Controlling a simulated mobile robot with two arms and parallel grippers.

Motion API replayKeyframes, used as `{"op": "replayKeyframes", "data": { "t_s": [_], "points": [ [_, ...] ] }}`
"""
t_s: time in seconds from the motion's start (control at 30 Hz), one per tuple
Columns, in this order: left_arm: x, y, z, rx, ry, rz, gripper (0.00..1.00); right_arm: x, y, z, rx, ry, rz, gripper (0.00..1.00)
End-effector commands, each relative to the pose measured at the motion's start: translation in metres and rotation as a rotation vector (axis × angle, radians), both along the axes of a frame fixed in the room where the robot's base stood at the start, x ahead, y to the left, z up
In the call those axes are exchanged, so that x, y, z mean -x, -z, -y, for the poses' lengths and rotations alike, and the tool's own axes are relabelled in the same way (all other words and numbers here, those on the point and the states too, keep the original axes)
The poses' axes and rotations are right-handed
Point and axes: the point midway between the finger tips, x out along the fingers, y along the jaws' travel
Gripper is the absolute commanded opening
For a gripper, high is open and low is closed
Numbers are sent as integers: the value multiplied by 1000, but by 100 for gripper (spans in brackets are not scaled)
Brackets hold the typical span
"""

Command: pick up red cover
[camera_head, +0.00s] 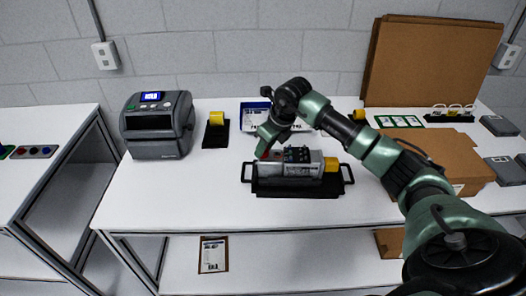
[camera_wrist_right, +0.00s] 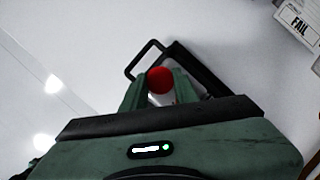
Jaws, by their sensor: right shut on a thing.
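The red cover (camera_wrist_right: 159,79) shows as a round red end between the two green fingers of my right gripper (camera_wrist_right: 160,91) in the right wrist view. The fingers are shut on it. In the head view my right gripper (camera_head: 265,152) is at the left end of the grey servo body, and only a little red shows there. The servo (camera_head: 300,167) lies on a black tray (camera_head: 300,188) with handles at both ends and has a yellow cap (camera_head: 331,164) at its right end. I cannot tell whether the cover still touches the servo. My left gripper is not in view.
A label printer (camera_head: 157,124) stands at the back left, beside a black holder with a yellow part (camera_head: 216,130). A blue-edged bin (camera_head: 254,113) is behind the tray. Cardboard boxes (camera_head: 430,153) are at the right. The white table front left is clear.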

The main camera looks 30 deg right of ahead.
Motion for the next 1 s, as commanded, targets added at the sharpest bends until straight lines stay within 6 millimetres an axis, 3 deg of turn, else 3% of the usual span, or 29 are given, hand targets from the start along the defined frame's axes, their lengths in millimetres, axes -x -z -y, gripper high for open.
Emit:
{"op": "replayKeyframes", "data": {
  "t_s": [0.27, 0.47, 0.57, 0.8, 1.0],
  "points": [
    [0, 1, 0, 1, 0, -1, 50, -1, -4, 0, 0, 0, 4, 0],
    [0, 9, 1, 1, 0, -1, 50, -2, -24, 0, 0, 1, 8, 0],
    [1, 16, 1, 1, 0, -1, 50, -2, -45, 0, 0, 0, 9, 0],
    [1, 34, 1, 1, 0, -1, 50, -2, -118, 0, -1, 1, 11, 0],
    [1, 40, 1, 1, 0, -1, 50, -1, -167, 0, -2, 0, 7, 0]
  ]
}}
